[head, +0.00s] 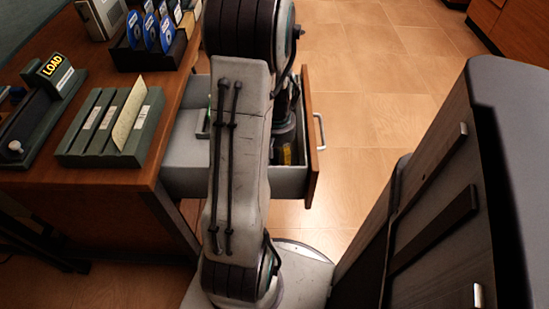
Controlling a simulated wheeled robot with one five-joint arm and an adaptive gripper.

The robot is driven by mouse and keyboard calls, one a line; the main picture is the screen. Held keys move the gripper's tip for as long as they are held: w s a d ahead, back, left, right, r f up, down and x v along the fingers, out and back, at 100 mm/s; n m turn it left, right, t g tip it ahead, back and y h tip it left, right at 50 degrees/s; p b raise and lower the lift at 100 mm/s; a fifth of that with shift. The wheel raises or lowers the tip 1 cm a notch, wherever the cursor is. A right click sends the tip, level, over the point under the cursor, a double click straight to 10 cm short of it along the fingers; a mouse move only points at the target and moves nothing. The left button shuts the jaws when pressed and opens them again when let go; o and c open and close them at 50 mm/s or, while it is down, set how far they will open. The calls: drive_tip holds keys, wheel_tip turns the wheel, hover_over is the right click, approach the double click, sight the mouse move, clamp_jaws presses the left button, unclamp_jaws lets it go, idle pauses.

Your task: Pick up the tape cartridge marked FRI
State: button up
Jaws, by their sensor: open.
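An open drawer (190,158) juts out of the desk, with a wooden front and a metal handle on its right side. Inside are a small item at the left, partly behind my arm, and dark and yellow items (290,158) at the right. I can read no FRI mark on anything. A grey-green block of cartridge-like cases (88,125) with white labels sits on the desk; its labels are too small to read. My gripper (287,148) is over or in the drawer's right part, mostly hidden behind my arm. I see nothing held in it.
A cream paper slip (128,115) leans on the cases. A device with a LOAD sign (52,66) stands left of them. A black rack with blue disks (153,40) is behind. A dark cabinet (425,200) stands close at right. The tiled floor beyond the drawer is clear.

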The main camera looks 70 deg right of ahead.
drive_tip(key=shift+c, duration=0.3)
clamp_jaws()
idle(0.3)
